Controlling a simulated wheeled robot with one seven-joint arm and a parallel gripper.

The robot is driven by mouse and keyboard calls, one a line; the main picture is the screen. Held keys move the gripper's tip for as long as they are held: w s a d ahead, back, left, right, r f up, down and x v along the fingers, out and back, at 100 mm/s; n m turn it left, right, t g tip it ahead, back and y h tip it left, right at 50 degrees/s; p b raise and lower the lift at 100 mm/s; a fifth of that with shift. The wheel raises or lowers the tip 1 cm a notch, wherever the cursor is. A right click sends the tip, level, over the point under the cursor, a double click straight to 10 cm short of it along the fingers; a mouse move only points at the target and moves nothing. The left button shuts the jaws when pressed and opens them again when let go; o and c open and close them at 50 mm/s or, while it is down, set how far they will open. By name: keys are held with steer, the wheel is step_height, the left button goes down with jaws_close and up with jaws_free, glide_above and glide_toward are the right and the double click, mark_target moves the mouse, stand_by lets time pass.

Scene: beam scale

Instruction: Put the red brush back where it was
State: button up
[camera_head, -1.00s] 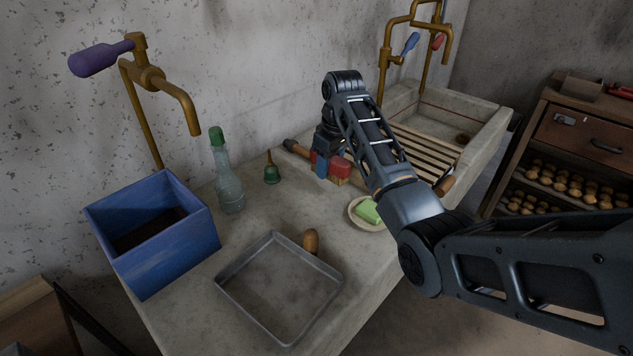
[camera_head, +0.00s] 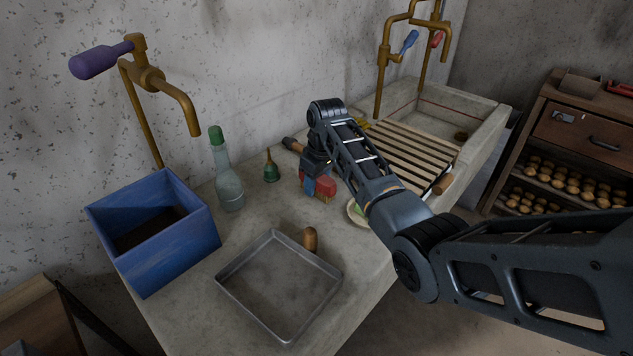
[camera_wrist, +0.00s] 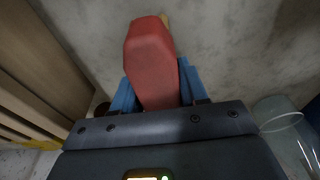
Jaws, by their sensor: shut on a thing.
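The red brush (camera_head: 326,186) is a red block with pale yellowish bristles. It is above the stone counter, behind the soap dish. My gripper (camera_head: 312,184) has blue fingers and is shut on the brush. In the wrist view the red brush (camera_wrist: 151,62) lies between the two blue fingers (camera_wrist: 158,90), and a bit of yellow shows at its far end. My arm hides part of the counter behind it. I cannot tell how high the brush is above the counter.
A green bell (camera_head: 271,172), a green-capped bottle (camera_head: 228,180) and a blue box (camera_head: 165,240) stand to the left. A metal tray (camera_head: 262,318) lies in front. The soap dish (camera_head: 354,215) is partly behind my arm. A slatted rack (camera_head: 420,150) lies across the sink.

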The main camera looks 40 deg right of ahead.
mark_target(322, 177)
steer(key=o, duration=1)
steer(key=r, duration=0.4)
steer(key=s+r, duration=0.1)
steer(key=r, duration=0.7)
steer(key=shift+s, duration=0.35)
